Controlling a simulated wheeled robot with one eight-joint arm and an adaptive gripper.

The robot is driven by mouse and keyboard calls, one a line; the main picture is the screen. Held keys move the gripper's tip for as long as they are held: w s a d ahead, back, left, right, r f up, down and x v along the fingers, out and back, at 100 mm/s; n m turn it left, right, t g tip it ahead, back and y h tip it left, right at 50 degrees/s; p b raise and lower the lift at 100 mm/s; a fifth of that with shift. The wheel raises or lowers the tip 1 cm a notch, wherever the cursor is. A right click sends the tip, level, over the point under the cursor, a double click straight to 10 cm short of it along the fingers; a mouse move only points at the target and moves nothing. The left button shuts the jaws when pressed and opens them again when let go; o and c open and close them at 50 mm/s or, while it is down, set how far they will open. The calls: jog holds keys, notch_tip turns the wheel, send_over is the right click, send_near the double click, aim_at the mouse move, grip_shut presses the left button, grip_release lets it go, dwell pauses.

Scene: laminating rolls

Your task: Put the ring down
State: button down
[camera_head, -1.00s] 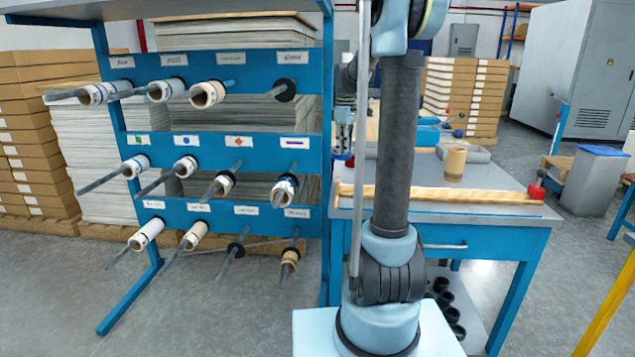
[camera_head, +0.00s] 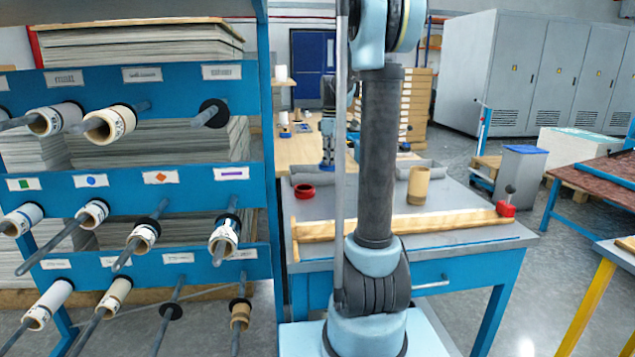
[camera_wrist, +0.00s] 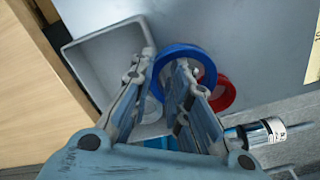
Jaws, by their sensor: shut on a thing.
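In the wrist view my gripper (camera_wrist: 165,60) is shut on a blue ring (camera_wrist: 196,49), which sits at the fingertips. A red ring (camera_wrist: 226,98) shows beyond it, partly hidden by the right finger and the blue ring. In the head view a red ring (camera_head: 303,191) lies on the grey worktable (camera_head: 459,197). My column hides much of the arm there, and I cannot make out the blue ring. Whether the blue ring touches anything below is not clear.
A grey open tray (camera_wrist: 77,56) lies below the fingers in the wrist view. A cardboard core (camera_head: 418,187) stands on the worktable, behind a long wooden bar (camera_head: 446,222). The blue rack (camera_head: 140,190) with rolls on rods stands at left.

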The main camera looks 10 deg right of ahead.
jog(key=shift+d, duration=0.15)
jog(key=w+a+r+n, duration=0.2)
jog(key=w+n, duration=0.7)
jog(key=n, duration=0.6)
jog(key=f, duration=0.9)
jog(key=shift+s+d+f, duration=0.2)
jog(key=shift+s+f, duration=0.05)
jog(key=c, duration=1.8)
grip_release()
notch_tip(320, 180, up, 12)
